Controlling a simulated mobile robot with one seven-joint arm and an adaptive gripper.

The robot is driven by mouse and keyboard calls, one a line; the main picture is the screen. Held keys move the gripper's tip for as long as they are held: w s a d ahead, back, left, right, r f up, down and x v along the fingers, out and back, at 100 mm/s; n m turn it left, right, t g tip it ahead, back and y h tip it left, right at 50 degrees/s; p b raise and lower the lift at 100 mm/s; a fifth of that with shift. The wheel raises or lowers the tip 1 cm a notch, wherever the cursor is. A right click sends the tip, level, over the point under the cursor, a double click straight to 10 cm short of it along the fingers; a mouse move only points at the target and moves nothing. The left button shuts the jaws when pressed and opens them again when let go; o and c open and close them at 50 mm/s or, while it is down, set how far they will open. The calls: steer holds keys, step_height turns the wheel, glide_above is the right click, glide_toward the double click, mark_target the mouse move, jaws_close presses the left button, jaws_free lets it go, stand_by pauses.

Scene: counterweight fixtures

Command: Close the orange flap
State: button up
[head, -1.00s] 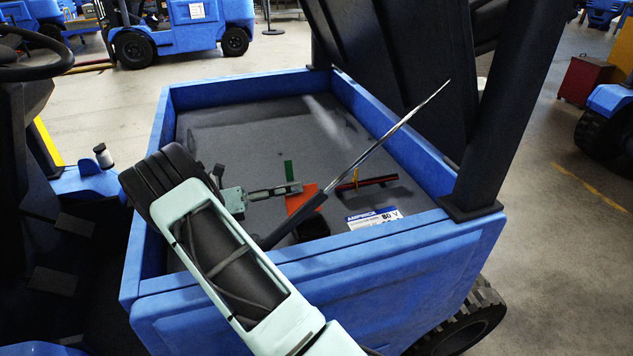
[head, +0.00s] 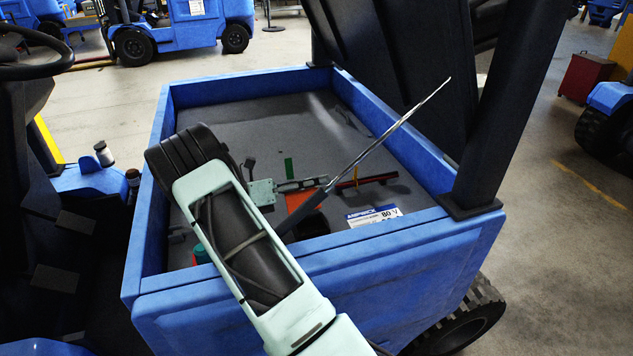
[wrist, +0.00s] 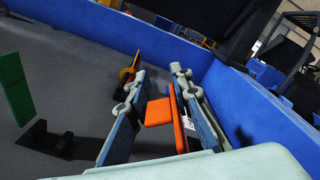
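The orange flap (head: 297,201) stands raised on a dark base in the grey bed of the blue truck. In the wrist view the orange flap (wrist: 158,112) shows as a squarish plate with a thin upright orange strip at its right. My gripper (head: 318,182) is over the bed at the flap, partly overlapping it in the head view. In the wrist view my gripper (wrist: 160,76) is open, its two fingers wide apart, with the flap showing between them. I cannot tell whether a finger touches the flap. The flap's hinge is hidden.
A green flap (head: 289,168) stands just behind; it is at the left in the wrist view (wrist: 14,90). A red bar with a yellow upright (head: 356,178) lies to the right. The blue bed wall (head: 405,140) and a thin metal rod (head: 400,122) are close by.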

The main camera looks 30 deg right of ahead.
jaws_close()
steer(key=shift+w+a, duration=0.1)
stand_by(0.8)
steer(key=shift+r, duration=0.15)
stand_by(0.5)
